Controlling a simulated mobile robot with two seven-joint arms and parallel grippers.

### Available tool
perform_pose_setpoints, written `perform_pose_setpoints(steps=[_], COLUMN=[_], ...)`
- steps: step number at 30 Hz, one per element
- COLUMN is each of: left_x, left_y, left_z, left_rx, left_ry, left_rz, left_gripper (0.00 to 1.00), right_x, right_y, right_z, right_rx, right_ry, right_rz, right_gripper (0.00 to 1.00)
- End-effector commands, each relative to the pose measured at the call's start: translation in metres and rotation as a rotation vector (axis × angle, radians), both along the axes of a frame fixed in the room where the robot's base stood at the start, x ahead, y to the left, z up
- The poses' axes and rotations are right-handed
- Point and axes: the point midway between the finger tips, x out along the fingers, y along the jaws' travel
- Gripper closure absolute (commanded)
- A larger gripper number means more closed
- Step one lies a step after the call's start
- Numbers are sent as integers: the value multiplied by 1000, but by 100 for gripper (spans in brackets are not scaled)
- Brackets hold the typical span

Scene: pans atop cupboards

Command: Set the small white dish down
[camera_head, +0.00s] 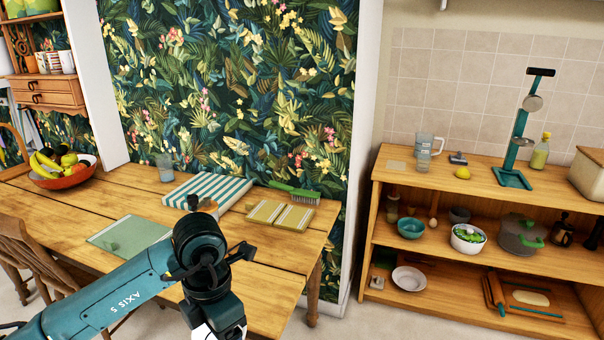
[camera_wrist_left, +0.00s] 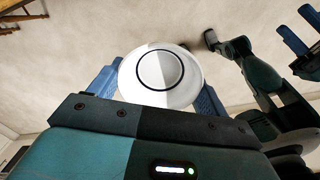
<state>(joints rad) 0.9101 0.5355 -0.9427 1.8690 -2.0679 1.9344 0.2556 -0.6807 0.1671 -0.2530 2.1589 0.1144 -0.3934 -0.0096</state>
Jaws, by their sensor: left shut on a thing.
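The small white dish (camera_wrist_left: 160,92) shows in the left wrist view as a round white shape with a dark ring. It sits between the two blue fingers of my left gripper (camera_wrist_left: 158,80), which is shut on it. Bare floor is behind it in that view. In the head view my left arm reaches in from the lower left, and its wrist hangs at the table's front edge. A white patch shows at the bottom edge there; I cannot tell whether it is the dish.
A wooden table (camera_head: 55,215) holds a striped board (camera_head: 207,192), a green mat (camera_head: 130,234), a brush (camera_head: 296,193) and a fruit bowl (camera_head: 70,177). A wooden shelf unit (camera_head: 455,254) on the right holds bowls, a pot (camera_head: 520,240) and another white dish (camera_head: 408,279). Its lower shelf has some bare room.

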Motion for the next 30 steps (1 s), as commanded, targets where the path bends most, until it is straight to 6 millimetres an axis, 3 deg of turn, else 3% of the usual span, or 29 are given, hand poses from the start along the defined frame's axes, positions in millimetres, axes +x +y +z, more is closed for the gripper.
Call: perform_pose_setpoints(steps=[24,30], left_x=[-24,-31], left_y=[48,56], left_z=[10,12], left_rx=[8,5], left_ry=[0,2], left_rz=[-1793,-2140], left_gripper=[48,48], right_x=[-5,-6], right_y=[-13,-16], right_z=[-38,-44], right_rx=[-95,-115], right_ry=[50,59], right_rz=[-3,-3], right_gripper=[64,64])
